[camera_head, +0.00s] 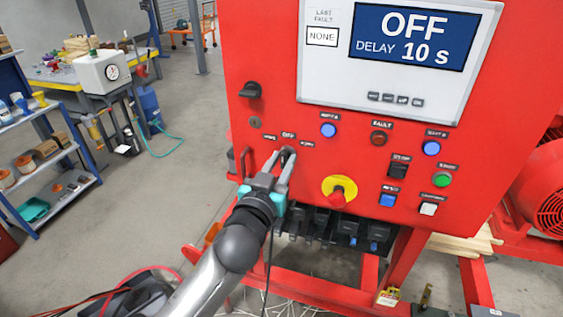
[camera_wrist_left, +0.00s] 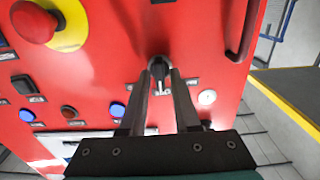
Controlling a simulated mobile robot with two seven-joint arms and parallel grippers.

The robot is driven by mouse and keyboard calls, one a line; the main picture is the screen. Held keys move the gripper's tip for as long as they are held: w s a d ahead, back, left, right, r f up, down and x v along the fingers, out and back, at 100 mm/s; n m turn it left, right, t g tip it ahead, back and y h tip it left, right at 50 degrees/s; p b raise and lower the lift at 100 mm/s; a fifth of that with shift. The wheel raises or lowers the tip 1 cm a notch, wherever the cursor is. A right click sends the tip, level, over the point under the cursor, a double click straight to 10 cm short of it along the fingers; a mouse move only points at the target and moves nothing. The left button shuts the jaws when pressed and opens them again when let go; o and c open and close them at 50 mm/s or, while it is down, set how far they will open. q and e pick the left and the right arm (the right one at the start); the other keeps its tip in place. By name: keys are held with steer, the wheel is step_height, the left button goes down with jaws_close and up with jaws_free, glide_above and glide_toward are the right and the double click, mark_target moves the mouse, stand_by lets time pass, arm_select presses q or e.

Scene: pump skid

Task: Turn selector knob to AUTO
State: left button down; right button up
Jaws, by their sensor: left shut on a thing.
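The selector knob (camera_wrist_left: 160,68) is a small black knob on the red control panel (camera_head: 260,60), seen between my fingertips in the left wrist view. In the head view my left gripper (camera_head: 286,155) covers most of it, just below a label reading OFF (camera_head: 288,135). My left gripper (camera_wrist_left: 160,80) is shut on the knob, one dark finger on each side. Smaller labels sit left and right of the OFF label, too small to read surely. The panel display (camera_head: 412,38) reads OFF, DELAY 10 s. My right gripper is not in view.
A red and yellow emergency stop (camera_head: 339,190) sits right of my left gripper. Blue, red, green and white buttons are further right. Another black rotary switch (camera_head: 250,90) is above left. A red handle (camera_head: 246,162) juts out at the panel's left edge.

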arm_select(q)
steer(key=m+p, duration=0.2)
steer(key=m, duration=0.2)
steer(key=shift+d+m, duration=0.1)
steer(key=shift+m, duration=0.2)
steer(key=m+p, duration=0.1)
steer(key=m, duration=0.4)
steer(key=shift+m, duration=0.3)
stand_by(0.4)
steer(key=c, duration=0.9)
jaws_free()
steer(key=shift+d, duration=0.1)
steer(key=shift+s+f, duration=0.1)
steer(key=shift+s, duration=0.05)
